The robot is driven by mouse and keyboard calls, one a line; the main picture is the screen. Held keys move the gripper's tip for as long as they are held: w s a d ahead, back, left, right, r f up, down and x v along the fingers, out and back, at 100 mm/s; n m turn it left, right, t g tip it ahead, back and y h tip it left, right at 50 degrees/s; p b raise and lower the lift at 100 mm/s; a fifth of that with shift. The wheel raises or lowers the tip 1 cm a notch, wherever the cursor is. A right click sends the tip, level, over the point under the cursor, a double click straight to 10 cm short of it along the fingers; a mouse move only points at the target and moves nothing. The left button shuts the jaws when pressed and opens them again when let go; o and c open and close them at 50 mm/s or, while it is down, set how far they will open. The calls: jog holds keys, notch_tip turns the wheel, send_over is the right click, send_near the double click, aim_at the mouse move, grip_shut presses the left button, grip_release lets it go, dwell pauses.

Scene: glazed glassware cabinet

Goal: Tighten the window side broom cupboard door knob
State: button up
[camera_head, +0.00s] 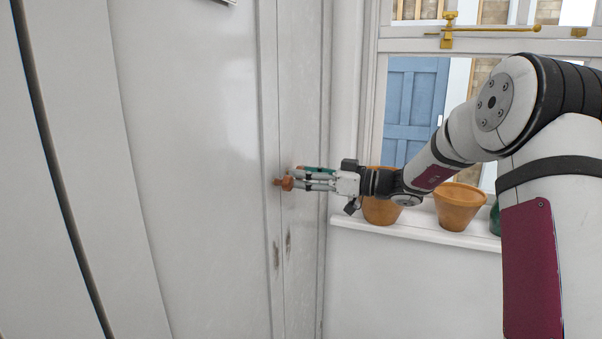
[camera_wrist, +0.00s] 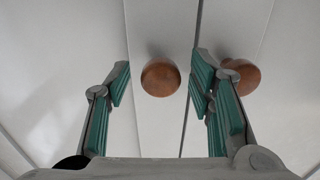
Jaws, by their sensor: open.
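Two round orange-brown knobs sit on neighbouring pale cupboard doors, either side of a narrow gap. In the head view, the window-side knob (camera_head: 288,184) is close to the fingertips, with the other knob (camera_head: 277,182) just left of it. My gripper (camera_head: 299,180) reaches in from the right, partly covering the knobs. In the wrist view, one knob (camera_wrist: 160,78) lies between the two open fingers, with space on both sides. The other knob (camera_wrist: 244,76) is outside the right finger, partly hidden by it. I cannot tell which wrist-view knob is the window-side one.
A window with a white sill (camera_head: 420,233) is on the right. Terracotta pots (camera_head: 460,206) stand on the sill below and behind my arm, close to the wrist. A brass window fitting (camera_head: 448,30) is above. The space in front of the left door is clear.

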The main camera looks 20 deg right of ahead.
jog(key=shift+w+a, duration=0.35)
jog(key=shift+a, duration=0.15)
grip_shut()
jog(key=shift+m, duration=0.4)
